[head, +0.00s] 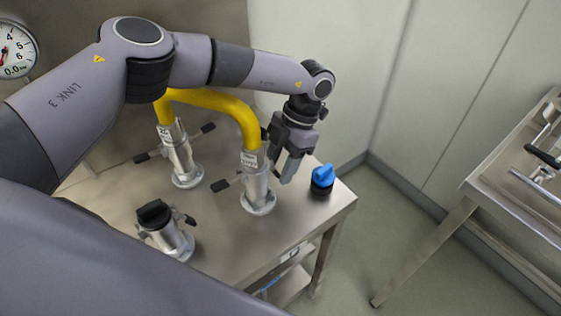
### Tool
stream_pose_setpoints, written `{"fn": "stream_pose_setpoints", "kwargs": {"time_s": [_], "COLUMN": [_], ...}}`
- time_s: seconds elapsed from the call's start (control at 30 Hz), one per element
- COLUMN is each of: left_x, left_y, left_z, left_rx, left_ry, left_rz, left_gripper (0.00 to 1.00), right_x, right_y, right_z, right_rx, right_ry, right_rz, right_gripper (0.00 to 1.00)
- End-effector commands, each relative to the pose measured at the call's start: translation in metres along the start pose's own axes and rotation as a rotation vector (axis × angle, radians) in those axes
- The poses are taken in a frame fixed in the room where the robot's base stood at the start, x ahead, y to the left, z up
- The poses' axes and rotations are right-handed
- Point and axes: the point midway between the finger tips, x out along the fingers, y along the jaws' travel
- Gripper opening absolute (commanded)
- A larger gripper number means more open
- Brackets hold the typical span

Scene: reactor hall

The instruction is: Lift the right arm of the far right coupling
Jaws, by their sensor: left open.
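A metal coupling (256,188) stands on the steel table at the right end of the yellow hose (232,103). Its left arm (221,185), with a black grip, sticks out to the left and down. Its right arm is largely hidden behind my left gripper, so I cannot tell its angle. My left gripper (283,168) is open, pointing down just right of this coupling's upper part. I cannot tell whether its fingers touch the right arm. A second coupling (182,160) stands at the hose's left end, with both black-gripped arms spread out. My right gripper is not in view.
A black-capped coupling (168,236) stands nearer on the table (225,248). A blue cap (322,178) sits near the right table edge. A gauge (15,50) is at upper left. Another metal table (500,190) stands right, across a clear floor gap. Walls close off the back.

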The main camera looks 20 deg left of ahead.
Motion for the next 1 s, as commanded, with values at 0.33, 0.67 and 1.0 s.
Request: {"fn": "stream_pose_setpoints", "kwargs": {"time_s": [0.33, 0.67, 1.0], "left_x": [0.0, -0.008, -0.015], "left_y": [0.0, 0.001, 0.001], "left_z": [0.0, -0.001, 0.002], "left_rx": [0.0, 0.001, 0.001], "left_ry": [-0.001, -0.144, -0.346], "left_rz": [0.0, -0.001, 0.0], "left_gripper": [0.0, 0.0, 0.0], "right_x": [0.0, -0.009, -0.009], "right_y": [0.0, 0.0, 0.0], "right_z": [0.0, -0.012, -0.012], "right_rx": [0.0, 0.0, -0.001], "right_ry": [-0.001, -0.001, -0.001], "right_rz": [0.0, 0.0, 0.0], "right_gripper": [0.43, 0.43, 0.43]}}
